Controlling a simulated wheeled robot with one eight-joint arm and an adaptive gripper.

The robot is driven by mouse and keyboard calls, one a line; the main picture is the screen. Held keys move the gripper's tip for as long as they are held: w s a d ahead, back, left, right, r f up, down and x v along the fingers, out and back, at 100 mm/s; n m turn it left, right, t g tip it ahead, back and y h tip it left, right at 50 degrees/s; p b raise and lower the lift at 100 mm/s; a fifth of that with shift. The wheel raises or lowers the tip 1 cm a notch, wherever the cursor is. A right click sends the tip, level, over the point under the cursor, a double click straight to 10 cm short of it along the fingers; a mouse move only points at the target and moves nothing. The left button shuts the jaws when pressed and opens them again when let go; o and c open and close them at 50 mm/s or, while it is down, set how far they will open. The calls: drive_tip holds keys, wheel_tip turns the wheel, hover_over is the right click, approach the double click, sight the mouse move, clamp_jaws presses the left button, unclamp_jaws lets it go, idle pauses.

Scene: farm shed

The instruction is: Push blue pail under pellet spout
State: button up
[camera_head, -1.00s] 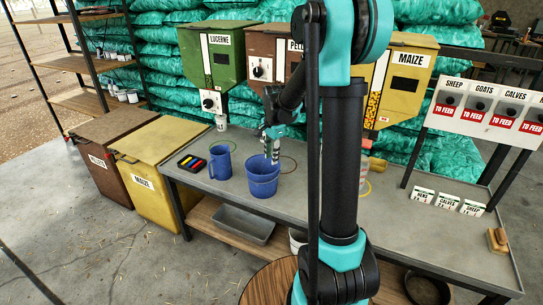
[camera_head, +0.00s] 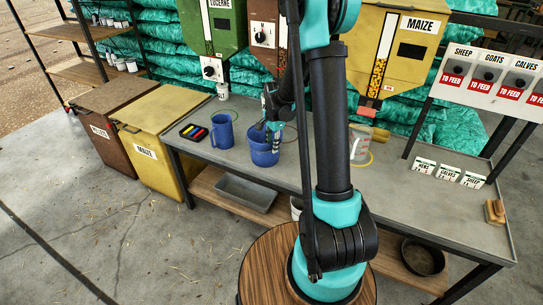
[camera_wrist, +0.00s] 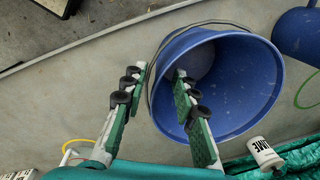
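The blue pail (camera_head: 264,150) stands upright on the grey bench, right of a blue jug (camera_head: 222,131). The brown pellet dispenser (camera_head: 264,37) hangs behind it; my arm hides much of it and its spout. A red ring (camera_head: 290,134) on the bench shows partly behind the pail. My gripper (camera_head: 273,138) is at the pail's rim. In the wrist view my gripper (camera_wrist: 158,75) is open, one finger outside the pail (camera_wrist: 235,85) and the other over or inside its mouth, with the near rim between them. I cannot tell whether either finger touches it.
The green lucerne dispenser (camera_head: 215,35) and yellow maize dispenser (camera_head: 405,45) flank the pellet one. A clear jug (camera_head: 360,142) stands to the right near a yellow ring. A tray of coloured pieces (camera_head: 194,132) lies left. Small label cards (camera_head: 448,173) stand right; the front bench is mostly clear.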

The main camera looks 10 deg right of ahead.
sight(271, 155)
drive_tip(key=f, duration=0.6)
drive_tip(key=shift+w+a+f, duration=0.1)
drive_tip(key=shift+w+f, duration=0.15)
drive_tip(key=shift+f, duration=0.05)
drive_tip(key=shift+c, duration=0.5)
clamp_jaws()
